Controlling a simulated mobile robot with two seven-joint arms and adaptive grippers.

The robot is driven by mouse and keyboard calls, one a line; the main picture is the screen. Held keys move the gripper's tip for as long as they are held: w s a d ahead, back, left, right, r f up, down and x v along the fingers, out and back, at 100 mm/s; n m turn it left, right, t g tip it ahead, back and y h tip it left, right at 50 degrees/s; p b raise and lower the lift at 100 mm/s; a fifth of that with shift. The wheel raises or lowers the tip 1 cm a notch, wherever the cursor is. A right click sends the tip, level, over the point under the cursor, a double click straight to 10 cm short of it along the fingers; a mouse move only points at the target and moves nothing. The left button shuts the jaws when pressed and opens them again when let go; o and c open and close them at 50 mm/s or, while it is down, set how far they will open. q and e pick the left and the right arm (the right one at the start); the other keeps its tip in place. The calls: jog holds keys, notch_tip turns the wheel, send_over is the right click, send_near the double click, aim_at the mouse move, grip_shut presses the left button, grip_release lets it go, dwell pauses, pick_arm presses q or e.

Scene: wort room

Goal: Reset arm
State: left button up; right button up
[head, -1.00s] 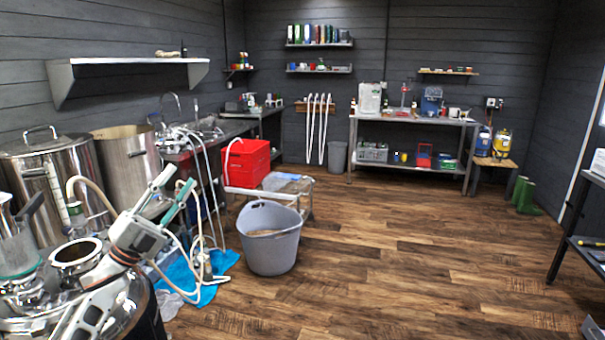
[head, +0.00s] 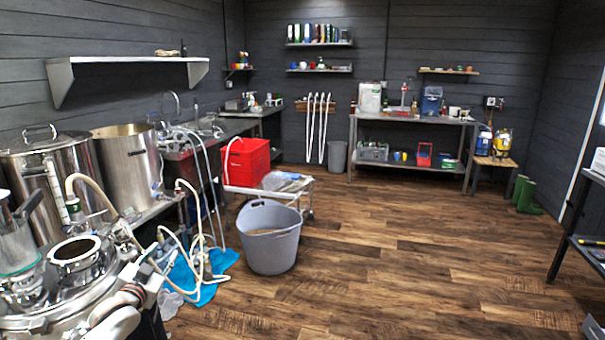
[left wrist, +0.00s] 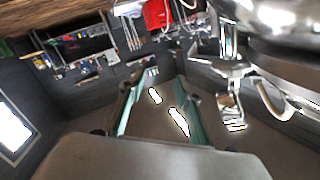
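My left arm (head: 118,312) is at the lower left of the head view, low beside the steel vessel. Its gripper is small there and hard to make out among the hoses. In the left wrist view my left gripper (left wrist: 157,88) shows two teal fingers spread apart with nothing between them. That view is upside down, with the floor at the top. My right gripper is in neither view.
A steel vessel with an open port (head: 76,258) and pale hoses crowd my left arm. A grey tub (head: 270,250) stands on the floor, with a red crate (head: 246,162) behind it. The wooden floor in the middle and right is clear.

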pick_arm(q)
jog(key=s+d+f+g+h+b, duration=0.15)
jog(key=s+d+f, duration=0.45)
jog(key=s+f, duration=0.6)
jog(key=s+d+f+g+h+b, duration=0.1)
jog(key=s+d+f+g, duration=0.1)
jog(key=s+d+f, duration=0.7)
jog(key=s+d+f+g, duration=0.1)
jog(key=s+f, duration=0.3)
jog(key=s, duration=0.3)
jog(key=s+d+f+g+b, duration=0.1)
jog(key=s+f, duration=0.3)
jog(key=s, duration=0.4)
jog(key=s+d+f+g+h+b, duration=0.1)
jog(key=s+d+f, duration=0.2)
jog(key=s+f, duration=0.2)
jog(key=s, duration=0.3)
jog(key=shift+n, duration=0.3)
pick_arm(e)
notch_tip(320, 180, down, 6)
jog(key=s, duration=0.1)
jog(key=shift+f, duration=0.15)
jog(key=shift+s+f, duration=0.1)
pick_arm(q)
jog(key=shift+c, duration=0.8)
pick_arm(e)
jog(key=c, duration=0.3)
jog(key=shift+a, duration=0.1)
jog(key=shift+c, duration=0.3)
